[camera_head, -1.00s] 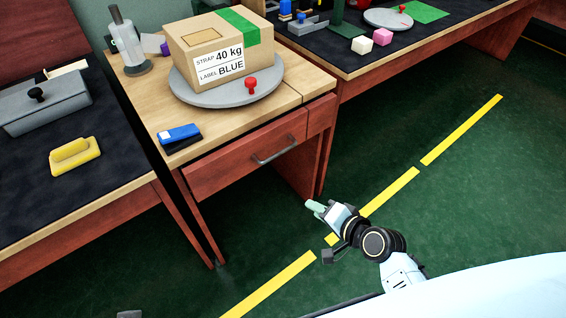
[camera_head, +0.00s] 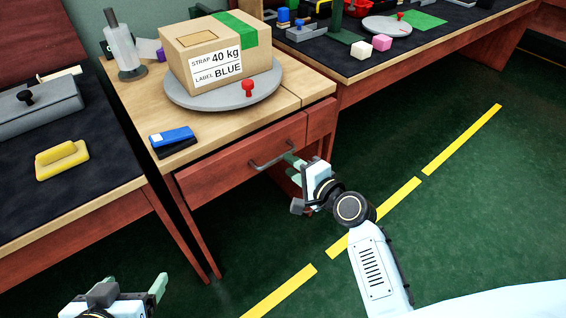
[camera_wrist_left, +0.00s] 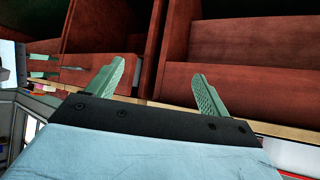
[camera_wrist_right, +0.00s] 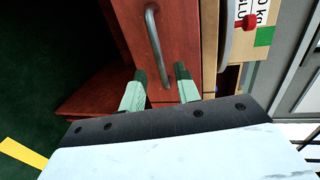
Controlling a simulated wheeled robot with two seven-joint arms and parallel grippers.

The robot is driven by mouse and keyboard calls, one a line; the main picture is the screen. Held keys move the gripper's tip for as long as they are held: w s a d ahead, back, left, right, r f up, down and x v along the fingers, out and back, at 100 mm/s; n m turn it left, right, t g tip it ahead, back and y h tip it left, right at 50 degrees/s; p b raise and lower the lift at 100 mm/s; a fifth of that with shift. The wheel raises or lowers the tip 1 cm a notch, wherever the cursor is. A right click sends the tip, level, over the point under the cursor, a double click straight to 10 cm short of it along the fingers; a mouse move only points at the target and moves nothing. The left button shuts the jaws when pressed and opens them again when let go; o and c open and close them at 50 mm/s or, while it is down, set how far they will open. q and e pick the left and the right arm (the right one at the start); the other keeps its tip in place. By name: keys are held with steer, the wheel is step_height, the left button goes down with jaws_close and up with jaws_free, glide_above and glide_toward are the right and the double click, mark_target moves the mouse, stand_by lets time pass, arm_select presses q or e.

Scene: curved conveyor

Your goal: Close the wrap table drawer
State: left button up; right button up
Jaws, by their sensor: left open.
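The wrap table drawer (camera_head: 240,162) has a reddish wooden front with a grey bar handle (camera_head: 266,162), under the wrap table's pale top. I cannot tell how far it stands out. My right gripper (camera_head: 291,168) is at the right end of the handle, its fingers apart. In the right wrist view the handle (camera_wrist_right: 154,38) runs down toward the gap between the fingertips; contact is unclear. My left gripper (camera_head: 135,285) is open and empty at the lower left, away from the drawer; the left wrist view shows its spread fingers (camera_wrist_left: 158,72) before red wooden furniture.
A dark-topped bench (camera_head: 100,160) with a yellow block (camera_head: 62,160) is left. Green floor is free at right.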

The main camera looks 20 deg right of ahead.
mark_target(280, 159)
steer(key=b+x, duration=0.1)
steer(key=x, duration=0.2)
steer(key=shift+w+a+f, duration=0.1)
steer(key=shift+w, duration=0.15)
arm_select(q)
steer(key=w+d+r+t+h, duration=0.1)
steer(key=w+d+r+t, duration=0.1)
steer(key=w+r+t, duration=0.1)
steer(key=shift+w+r+t, duration=0.35)
steer(key=shift+r+t, duration=0.15)
steer(key=shift+r, duration=0.6)
arm_select(e)
steer(key=shift+w+a, duration=0.1)
steer(key=shift+w, duration=0.25)
jaws_close()
